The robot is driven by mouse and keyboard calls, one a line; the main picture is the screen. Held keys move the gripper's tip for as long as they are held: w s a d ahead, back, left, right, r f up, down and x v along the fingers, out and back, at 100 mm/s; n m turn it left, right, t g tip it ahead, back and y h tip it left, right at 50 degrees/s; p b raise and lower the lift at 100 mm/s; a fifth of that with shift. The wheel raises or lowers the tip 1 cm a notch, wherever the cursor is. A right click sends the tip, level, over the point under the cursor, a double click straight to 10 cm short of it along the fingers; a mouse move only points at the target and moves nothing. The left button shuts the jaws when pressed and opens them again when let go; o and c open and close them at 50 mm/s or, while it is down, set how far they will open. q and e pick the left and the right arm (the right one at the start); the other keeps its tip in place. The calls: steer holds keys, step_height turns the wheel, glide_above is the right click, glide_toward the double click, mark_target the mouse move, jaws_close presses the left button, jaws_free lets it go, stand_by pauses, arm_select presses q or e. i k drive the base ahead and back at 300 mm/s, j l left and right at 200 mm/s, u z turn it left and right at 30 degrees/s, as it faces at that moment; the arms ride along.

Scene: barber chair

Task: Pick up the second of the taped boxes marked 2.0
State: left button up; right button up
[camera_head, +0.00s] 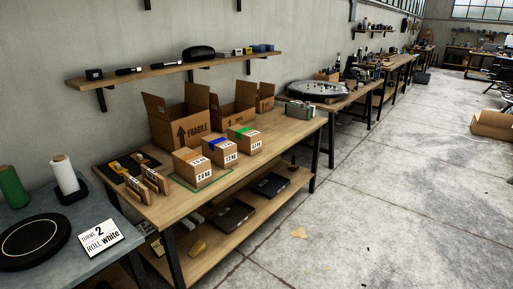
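Three small taped cardboard boxes stand in a row on the wooden workbench (262,157). The nearest box (186,170), with orange tape, has a label that seems to read 2.0 KG and sits in a green outlined square (214,181). The middle box (213,155) has blue tape, and its label looks like 1.2 KG. The farthest box (238,143) has green tape, and its label is too small to read surely. I can make out 2.0 on only one box. Neither of my grippers is in view.
Large open cartons (195,129) stand behind the boxes against the wall. Tape dispensers (154,180) lie at the bench's near end.

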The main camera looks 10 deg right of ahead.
mark_target(195, 168)
steer(key=u, duration=0.5)
steer(key=i+l+u, duration=0.25)
steer(key=u, duration=0.15)
steer(key=i+l+u, duration=0.2)
steer(key=u, duration=0.2)
steer(key=i+l+u, duration=0.1)
steer(key=l+u, duration=0.3)
